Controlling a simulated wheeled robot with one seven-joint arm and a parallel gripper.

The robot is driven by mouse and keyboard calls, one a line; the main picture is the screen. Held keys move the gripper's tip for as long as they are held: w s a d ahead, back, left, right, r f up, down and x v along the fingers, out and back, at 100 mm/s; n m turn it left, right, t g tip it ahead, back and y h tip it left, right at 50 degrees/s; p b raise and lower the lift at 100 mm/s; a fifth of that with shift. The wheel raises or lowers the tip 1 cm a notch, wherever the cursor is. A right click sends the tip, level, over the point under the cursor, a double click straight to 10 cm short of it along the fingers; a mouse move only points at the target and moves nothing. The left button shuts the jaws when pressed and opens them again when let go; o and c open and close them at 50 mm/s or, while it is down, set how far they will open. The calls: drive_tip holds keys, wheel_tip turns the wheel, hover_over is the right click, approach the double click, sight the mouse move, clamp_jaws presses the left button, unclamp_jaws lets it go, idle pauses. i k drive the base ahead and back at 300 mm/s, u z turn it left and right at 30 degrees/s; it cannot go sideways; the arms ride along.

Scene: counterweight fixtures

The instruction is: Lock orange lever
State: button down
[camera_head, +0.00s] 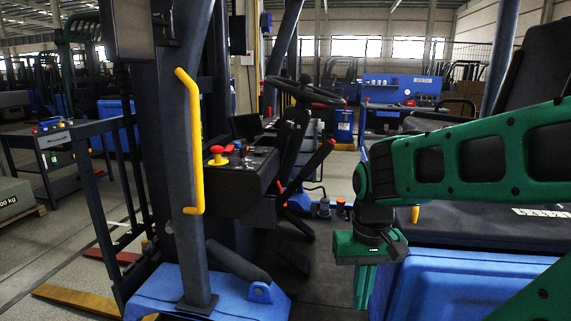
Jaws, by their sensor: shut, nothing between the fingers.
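A small orange-yellow lever (415,214) stands upright at the edge of the blue truck body, just right of my wrist. Its lower end is hard to make out. My gripper (363,303) is green and points down in front of the blue body, left of and below this lever. Its fingers are together and empty, and it is apart from the lever. I cannot tell for certain which is the task's orange lever.
A blue forklift fills the middle, with a yellow grab handle (194,145) on its post, a red stop knob (217,150) on the console and a steering wheel (305,91). The blue cover (470,285) is close right of my gripper. Open floor shows left of my gripper.

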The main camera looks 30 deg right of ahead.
sight(281, 192)
drive_tip(key=u, duration=1.05)
drive_tip(key=k, duration=1.35)
drive_tip(key=z, duration=0.85)
drive_tip(key=i, duration=1)
drive_tip(key=u, duration=0.05)
